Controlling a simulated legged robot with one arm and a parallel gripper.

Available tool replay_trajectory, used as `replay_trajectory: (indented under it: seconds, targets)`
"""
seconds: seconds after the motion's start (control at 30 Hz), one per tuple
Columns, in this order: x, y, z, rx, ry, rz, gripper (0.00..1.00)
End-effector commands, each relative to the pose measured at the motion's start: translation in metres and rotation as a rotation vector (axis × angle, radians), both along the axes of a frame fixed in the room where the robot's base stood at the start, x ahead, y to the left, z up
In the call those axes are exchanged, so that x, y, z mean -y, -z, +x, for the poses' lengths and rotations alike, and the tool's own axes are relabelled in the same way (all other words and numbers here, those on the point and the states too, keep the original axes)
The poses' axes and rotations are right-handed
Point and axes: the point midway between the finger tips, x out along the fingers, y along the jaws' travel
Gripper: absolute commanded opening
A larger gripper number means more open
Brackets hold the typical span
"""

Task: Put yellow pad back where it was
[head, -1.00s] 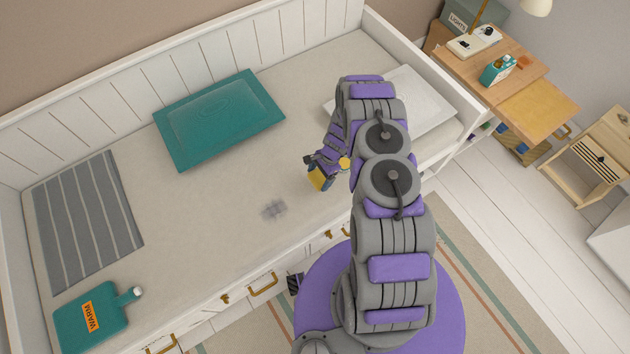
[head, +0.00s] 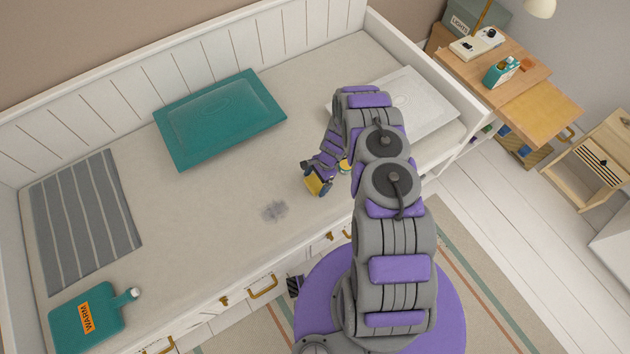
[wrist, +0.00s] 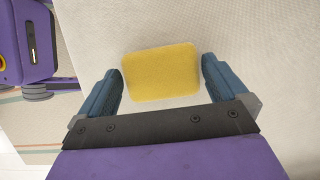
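The yellow pad (wrist: 162,72) sits between the two blue fingers of my gripper (wrist: 163,78) in the wrist view, its side edges against or very close to them. In the head view the yellow pad (head: 317,185) shows at the end of my gripper (head: 318,180), over the right-middle part of the daybed's pale mattress (head: 215,190). My gripper appears shut on the pad. Whether the pad touches the mattress cannot be told. A grey smudge (head: 274,210) lies on the mattress, left of and below the gripper.
A teal cushion (head: 220,118), a striped grey mat (head: 85,220) and a teal "WARM" bottle (head: 88,318) lie on the mattress. A white pillow (head: 425,105) is behind my arm. A wooden desk (head: 540,100) with a teal container (head: 501,71) stands at the upper right.

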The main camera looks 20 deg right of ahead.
Motion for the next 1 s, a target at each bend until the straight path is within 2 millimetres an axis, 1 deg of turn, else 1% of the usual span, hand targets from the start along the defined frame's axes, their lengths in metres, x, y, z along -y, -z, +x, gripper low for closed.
replay_trajectory:
  seconds: [0.23,0.33,0.47,0.6,0.8,0.9,1.0]
  targets:
    - [0.0,-0.002,0.0,0.0,0.001,-0.001,1.0]
    - [0.002,-0.01,0.001,0.0,0.001,-0.002,1.0]
    - [0.009,-0.032,0.005,0.003,0.002,-0.004,1.0]
    - [0.02,-0.06,0.009,0.005,0.001,-0.005,1.0]
    - [0.034,-0.094,0.013,0.004,0.003,-0.003,1.0]
    - [0.038,-0.105,0.013,0.002,0.002,-0.001,1.0]
    - [0.04,-0.11,0.013,0.0,0.001,-0.001,1.0]
